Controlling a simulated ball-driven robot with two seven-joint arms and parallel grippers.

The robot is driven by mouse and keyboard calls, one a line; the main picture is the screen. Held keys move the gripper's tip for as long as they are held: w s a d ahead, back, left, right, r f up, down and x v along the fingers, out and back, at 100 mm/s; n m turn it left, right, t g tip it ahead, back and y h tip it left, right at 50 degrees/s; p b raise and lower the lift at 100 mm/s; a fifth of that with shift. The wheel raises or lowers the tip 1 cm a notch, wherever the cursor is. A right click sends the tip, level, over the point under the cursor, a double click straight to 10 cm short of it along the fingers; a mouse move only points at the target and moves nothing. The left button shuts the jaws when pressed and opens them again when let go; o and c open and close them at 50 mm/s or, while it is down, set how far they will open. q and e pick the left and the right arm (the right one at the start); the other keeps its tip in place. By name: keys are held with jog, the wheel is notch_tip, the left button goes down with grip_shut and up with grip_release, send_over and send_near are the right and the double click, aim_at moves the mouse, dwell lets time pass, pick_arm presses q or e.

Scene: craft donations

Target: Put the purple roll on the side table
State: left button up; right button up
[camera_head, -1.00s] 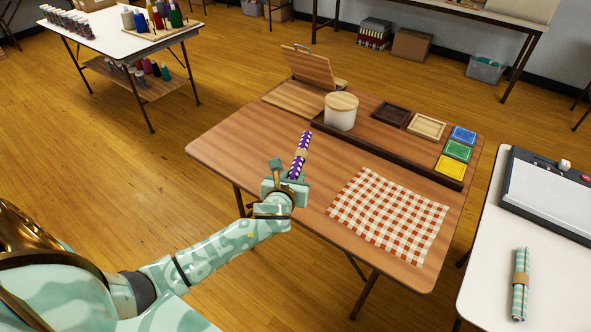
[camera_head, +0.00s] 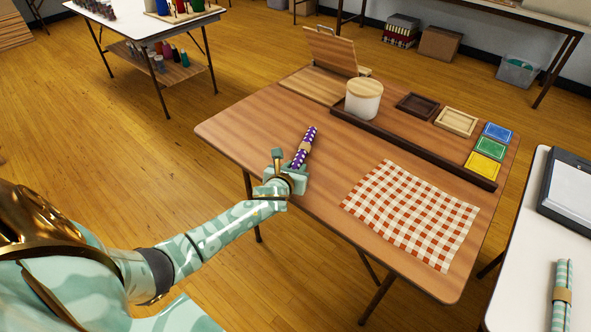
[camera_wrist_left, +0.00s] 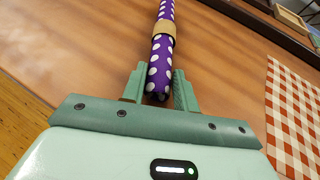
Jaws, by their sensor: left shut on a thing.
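The purple roll with white dots (camera_head: 308,136) has a tan band around it. My left gripper (camera_head: 291,170) is shut on its near end, and the roll points away from the gripper over the wooden table (camera_head: 250,122). In the left wrist view the roll (camera_wrist_left: 159,56) runs up from between the fingertips (camera_wrist_left: 158,88), its band beyond them. I cannot tell whether the roll touches the table. A white table (camera_head: 518,250) stands at the right and another white table (camera_head: 130,28) at the back left. My right gripper is not in view.
On the wooden table are a checked cloth (camera_head: 412,212), a lidded white jar (camera_head: 364,98), a hinged wooden board (camera_head: 331,50), small trays and coloured squares. A striped teal roll (camera_head: 561,302) and a dark-framed board (camera_head: 570,188) lie on the right white table. Spools stand on the back-left one.

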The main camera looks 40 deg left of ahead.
pick_arm(q)
jog(key=o, duration=0.6)
jog(key=shift+f, duration=0.1)
jog(key=o, duration=0.4)
jog(key=shift+c, duration=0.2)
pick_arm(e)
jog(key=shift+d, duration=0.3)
